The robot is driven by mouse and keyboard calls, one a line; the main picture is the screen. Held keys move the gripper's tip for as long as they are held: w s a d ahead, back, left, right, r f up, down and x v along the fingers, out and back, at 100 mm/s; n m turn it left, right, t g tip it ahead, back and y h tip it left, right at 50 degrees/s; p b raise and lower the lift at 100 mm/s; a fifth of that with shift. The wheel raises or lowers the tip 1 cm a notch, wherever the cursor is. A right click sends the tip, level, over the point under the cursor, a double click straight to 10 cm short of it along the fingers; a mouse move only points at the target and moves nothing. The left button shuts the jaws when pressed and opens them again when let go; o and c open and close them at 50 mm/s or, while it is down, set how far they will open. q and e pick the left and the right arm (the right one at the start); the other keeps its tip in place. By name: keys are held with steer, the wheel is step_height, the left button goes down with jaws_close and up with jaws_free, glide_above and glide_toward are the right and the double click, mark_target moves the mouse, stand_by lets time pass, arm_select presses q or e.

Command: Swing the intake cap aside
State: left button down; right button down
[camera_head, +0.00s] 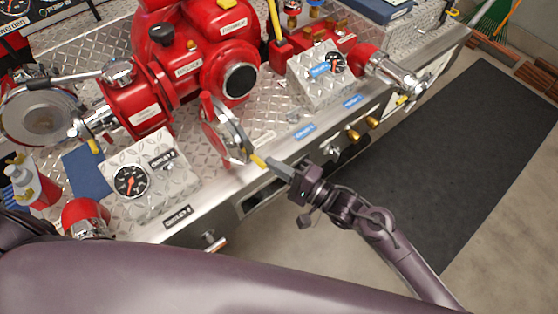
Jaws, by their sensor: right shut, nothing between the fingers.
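The intake cap (227,131) looks like a round metal disc with a red rim, seen nearly edge-on. It stands out from the red pump body (190,45), in front of and below a round dark port (240,80), which is uncovered. A small yellow tab (258,161) sticks out at the cap's lower right edge. My right gripper (277,167) is shut and empty, with its fingertips close to the yellow tab. I cannot tell whether they touch it. My left gripper is out of view.
A gauge box (150,172) stands left of the cap and another gauge box (320,75) right of it. Brass knobs (362,129) stick out of the front panel. A large silver fitting (45,115) sits at far left. The dark floor mat (450,165) is clear.

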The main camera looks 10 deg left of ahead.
steer(key=s+a+m+t+h+p, duration=0.1)
steer(key=s+a+m+t+h, duration=0.2)
steer(key=s+a, duration=0.7)
steer(key=shift+m+t, duration=0.6)
steer(key=shift+t, duration=0.7)
steer(key=shift+a, duration=0.1)
steer(key=shift+w, duration=0.1)
